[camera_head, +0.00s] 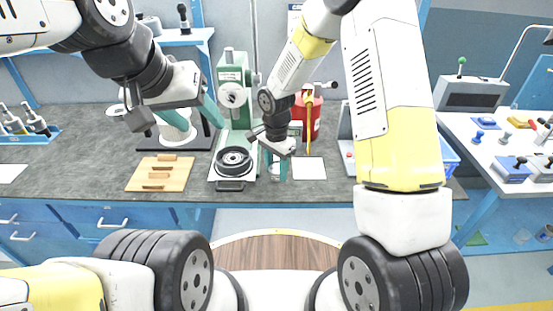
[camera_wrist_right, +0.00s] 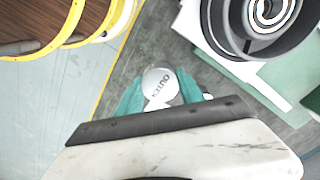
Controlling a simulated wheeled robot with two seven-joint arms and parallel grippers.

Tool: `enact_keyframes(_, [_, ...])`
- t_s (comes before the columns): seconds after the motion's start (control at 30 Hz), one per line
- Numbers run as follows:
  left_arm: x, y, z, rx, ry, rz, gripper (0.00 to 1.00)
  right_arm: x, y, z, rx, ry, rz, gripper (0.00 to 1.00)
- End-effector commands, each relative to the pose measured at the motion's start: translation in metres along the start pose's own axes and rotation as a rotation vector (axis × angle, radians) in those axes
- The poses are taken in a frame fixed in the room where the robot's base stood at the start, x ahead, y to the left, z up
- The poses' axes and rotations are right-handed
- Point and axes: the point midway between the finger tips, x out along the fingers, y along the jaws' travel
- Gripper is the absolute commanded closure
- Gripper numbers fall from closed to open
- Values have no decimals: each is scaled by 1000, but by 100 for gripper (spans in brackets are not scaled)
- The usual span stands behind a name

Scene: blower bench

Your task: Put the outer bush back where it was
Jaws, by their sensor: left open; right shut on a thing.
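In the head view my right gripper (camera_head: 276,170) is low over the bench, just right of the black round housing (camera_head: 234,160). The bush's underside is hidden, so I cannot tell if it touches the bench. The housing, with a pale spiral inside, also shows in the right wrist view (camera_wrist_right: 246,32). My left gripper (camera_head: 186,120) is open, raised at the left.
A green press (camera_head: 235,95) stands behind the housing. A wooden slotted board (camera_head: 162,173) lies left of it, and a white sheet (camera_head: 311,169) lies right of my right gripper. A red can (camera_head: 315,118) stands behind. The bench (camera_head: 80,170) is clear at the front left.

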Motion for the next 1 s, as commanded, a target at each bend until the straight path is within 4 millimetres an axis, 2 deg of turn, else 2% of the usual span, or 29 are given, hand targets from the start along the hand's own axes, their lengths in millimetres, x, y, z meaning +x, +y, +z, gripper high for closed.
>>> enact_keyframes(0.23, [0,0,0,0,0,0,45,31,1,0,1,-2,2,100])
enact_keyframes(0.6, [0,0,0,0,0,0,45,36,0,1,0,-1,1,100])
enact_keyframes(0.63, [0,0,0,0,0,0,45,37,0,1,0,-1,1,54])
enact_keyframes(0.73, [0,0,0,0,0,0,45,36,0,1,0,-1,0,34])
enact_keyframes(1.0, [0,0,0,0,0,0,45,36,1,1,0,-1,1,34])
